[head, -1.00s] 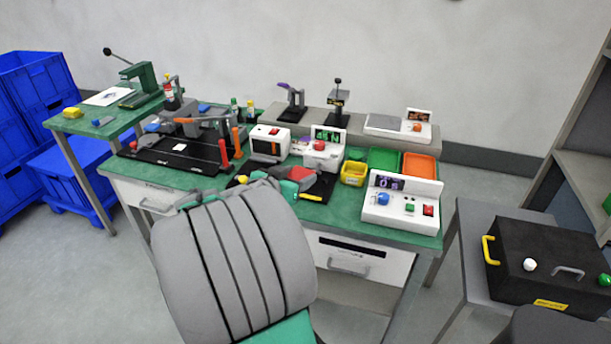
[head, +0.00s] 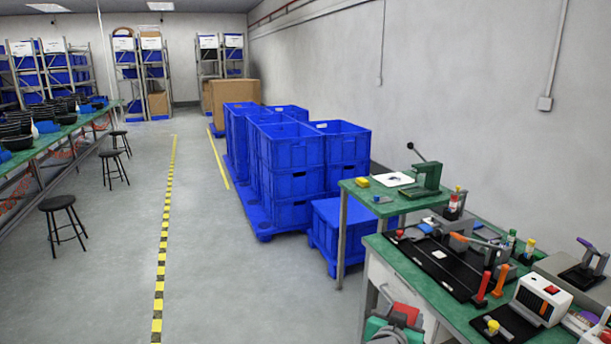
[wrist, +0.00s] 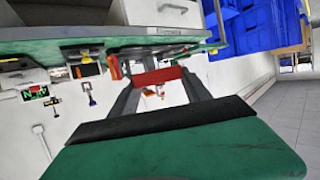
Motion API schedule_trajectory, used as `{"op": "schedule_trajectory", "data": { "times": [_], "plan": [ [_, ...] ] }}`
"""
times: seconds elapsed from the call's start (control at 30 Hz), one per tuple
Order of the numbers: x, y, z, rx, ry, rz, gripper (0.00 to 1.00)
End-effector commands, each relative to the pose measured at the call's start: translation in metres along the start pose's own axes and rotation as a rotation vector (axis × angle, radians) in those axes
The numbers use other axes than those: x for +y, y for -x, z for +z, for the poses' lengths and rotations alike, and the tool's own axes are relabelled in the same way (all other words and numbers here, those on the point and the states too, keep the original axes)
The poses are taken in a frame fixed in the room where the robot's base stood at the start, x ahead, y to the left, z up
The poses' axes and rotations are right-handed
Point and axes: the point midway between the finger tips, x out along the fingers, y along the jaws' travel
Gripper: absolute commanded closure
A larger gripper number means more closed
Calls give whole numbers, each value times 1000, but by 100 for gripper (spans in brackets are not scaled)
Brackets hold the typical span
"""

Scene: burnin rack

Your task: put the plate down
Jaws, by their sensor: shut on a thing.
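The plate (wrist: 158,76) shows in the wrist view as a flat red piece between the two dark fingers of my gripper (wrist: 159,86). The fingers are shut on it. In the head view, the red plate (head: 406,312) and my gripper (head: 398,322) are at the bottom edge, in front of the green-topped workbench (head: 425,290). The plate is apart from the bench top as far as I can see. Part of my gripper and arm is cut off by the frame.
A black fixture (head: 440,262), red and orange handles and a white device (head: 541,299) crowd the bench. A small green side table (head: 385,204) stands behind, with blue crates (head: 292,170) beyond.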

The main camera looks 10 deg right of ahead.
Motion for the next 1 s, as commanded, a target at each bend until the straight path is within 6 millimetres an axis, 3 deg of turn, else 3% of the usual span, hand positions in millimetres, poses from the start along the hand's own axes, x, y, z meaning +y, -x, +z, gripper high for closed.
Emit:
{"op": "schedule_trajectory", "data": {
  "times": [0.03, 0.2, 0.33, 0.5, 0.63, 0.77, 0.87, 1.0],
  "plan": [
    [-35, 17, -4, -1, 30, -77, 90],
    [-123, 66, 0, 0, 103, -277, 90],
    [-160, 94, 4, 0, 136, -369, 90],
    [-174, 105, 8, 0, 149, -405, 90],
    [-161, 93, 8, 0, 137, -373, 90],
    [-125, 64, 7, 0, 103, -280, 90],
    [-79, 35, 6, 0, 65, -174, 90],
    [-3, -1, 5, 2, 1, -6, 90]
  ]
}}
